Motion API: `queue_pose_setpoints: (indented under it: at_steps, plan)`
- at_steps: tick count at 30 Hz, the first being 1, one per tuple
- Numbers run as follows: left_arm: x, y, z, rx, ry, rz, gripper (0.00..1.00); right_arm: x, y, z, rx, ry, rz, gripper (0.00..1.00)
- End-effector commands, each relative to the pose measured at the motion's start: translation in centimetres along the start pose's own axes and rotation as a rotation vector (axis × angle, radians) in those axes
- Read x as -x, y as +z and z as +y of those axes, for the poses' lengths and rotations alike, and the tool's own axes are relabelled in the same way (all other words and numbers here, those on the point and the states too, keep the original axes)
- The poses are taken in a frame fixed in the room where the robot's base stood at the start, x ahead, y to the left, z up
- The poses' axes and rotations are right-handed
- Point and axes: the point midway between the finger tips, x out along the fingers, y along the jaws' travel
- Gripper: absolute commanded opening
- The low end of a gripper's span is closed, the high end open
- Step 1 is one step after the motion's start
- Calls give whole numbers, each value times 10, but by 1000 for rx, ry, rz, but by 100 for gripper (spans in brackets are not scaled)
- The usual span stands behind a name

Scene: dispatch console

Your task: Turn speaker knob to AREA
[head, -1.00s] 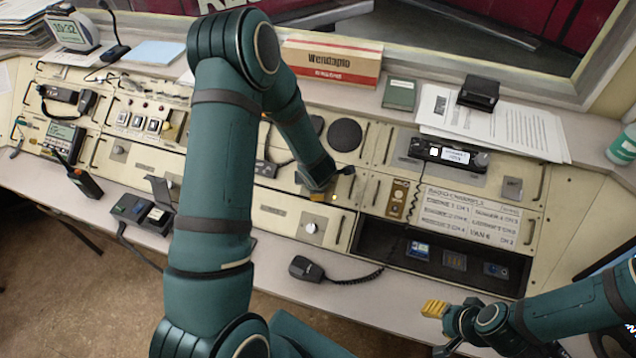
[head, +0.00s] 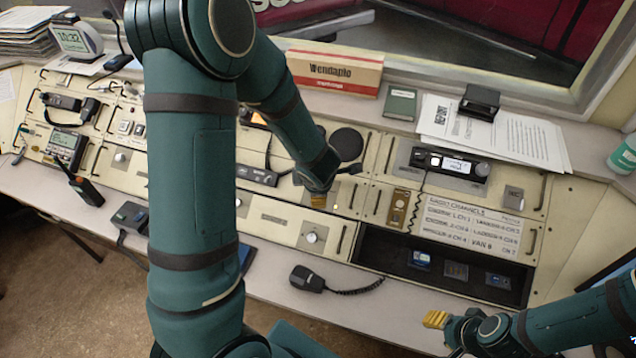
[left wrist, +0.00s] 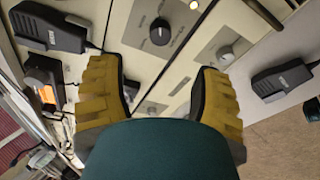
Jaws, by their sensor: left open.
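A black knob (left wrist: 160,32) on a grey plate with small print around it shows in the left wrist view, beyond and between my fingers. The print is too small to read, so I cannot tell whether it is the speaker knob or where AREA lies. A silver knob (left wrist: 226,55) sits on a panel to its right; it also shows in the head view (head: 312,237). My left gripper (left wrist: 158,68) is open and empty, pointing at the console; in the head view (head: 318,200) its wrist hides the panel behind. My right gripper (head: 436,319) is at lower right, away from the controls.
A round black speaker grille (head: 346,142) is just beyond my left wrist. A hand microphone (head: 308,279) with a coiled cord lies on the front ledge. A radio (head: 450,163) and a dark open bay (head: 393,256) are to the right. Another handset (left wrist: 48,28) is left of my fingers.

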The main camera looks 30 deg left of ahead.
Motion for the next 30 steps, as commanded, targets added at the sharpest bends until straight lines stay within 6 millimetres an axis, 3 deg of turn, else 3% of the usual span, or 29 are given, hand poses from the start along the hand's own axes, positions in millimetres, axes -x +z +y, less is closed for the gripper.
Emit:
queue_pose_setpoints:
  at_steps: [7, 24, 27, 30]
  plan:
    - [19, 0, 0, 0, -1, -1, 65, 0, 0, 0, 0, 0, 0, 47]
    - [19, 0, -1, -7, -2, -1, 65, 0, 0, 0, 0, 0, 0, 47]
    - [13, 4, -10, -85, -10, -9, 65, -2, 0, 1, 0, 0, -1, 47]
    - [-1, 14, -32, -289, -30, -40, 65, -4, 2, 2, 1, 0, -3, 47]
